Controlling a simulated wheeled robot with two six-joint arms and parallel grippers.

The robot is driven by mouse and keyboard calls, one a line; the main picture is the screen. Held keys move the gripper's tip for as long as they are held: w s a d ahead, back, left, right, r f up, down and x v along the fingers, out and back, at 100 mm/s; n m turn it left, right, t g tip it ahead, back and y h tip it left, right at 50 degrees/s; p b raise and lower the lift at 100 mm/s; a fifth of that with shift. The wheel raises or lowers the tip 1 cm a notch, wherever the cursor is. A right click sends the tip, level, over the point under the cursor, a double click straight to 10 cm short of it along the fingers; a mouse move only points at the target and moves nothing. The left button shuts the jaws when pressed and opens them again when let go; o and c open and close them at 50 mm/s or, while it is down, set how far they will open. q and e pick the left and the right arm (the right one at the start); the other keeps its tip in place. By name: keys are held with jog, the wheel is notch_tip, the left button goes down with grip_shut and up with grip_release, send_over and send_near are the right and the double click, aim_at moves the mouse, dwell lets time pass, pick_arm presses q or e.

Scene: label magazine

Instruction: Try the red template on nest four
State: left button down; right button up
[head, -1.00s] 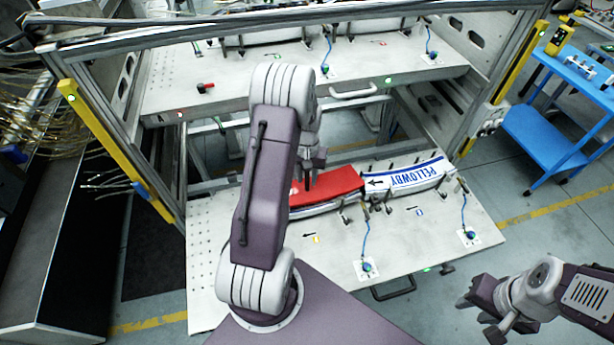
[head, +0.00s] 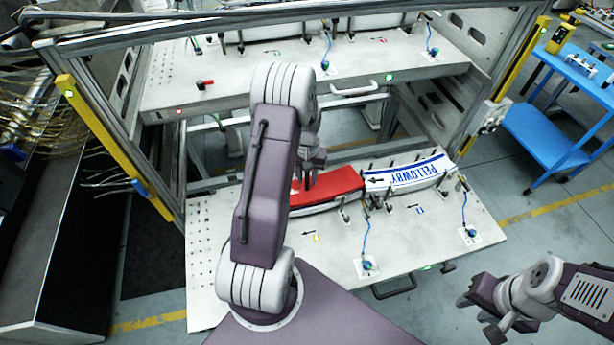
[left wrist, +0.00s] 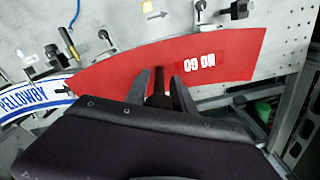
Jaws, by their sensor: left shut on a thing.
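The red template (head: 335,184) is a curved flat plate over the left nest of the pulled-out lower shelf. In the left wrist view it (left wrist: 225,57) bears white lettering, upside down, that seems to read NO GO. My left gripper (head: 312,162) is shut on a dark grip on the template, between the fingers in the wrist view (left wrist: 160,84). A pale curved body shows under the template's front edge; I cannot tell whether they touch. A yellow tag (head: 317,238) marks this nest, its number too small to read. My right gripper (head: 482,312) is empty, fingers apart, beyond the shelf's right front.
A white PELLOWBY label (head: 405,176) lies in the right nest, by a blue tag (head: 420,210). Clamps and pegs stand around both nests. The upper shelf (head: 240,85) is above and behind. Yellow posts (head: 110,145) flank the frame. A blue cart (head: 550,135) stands right.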

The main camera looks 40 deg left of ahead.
pick_arm(q)
jog(key=shift+f, duration=0.25)
jog(key=c, duration=1)
grip_release()
notch_tip(320, 180, up, 9)
jog(key=shift+r+b, duration=0.1)
jog(key=shift+b, duration=0.75)
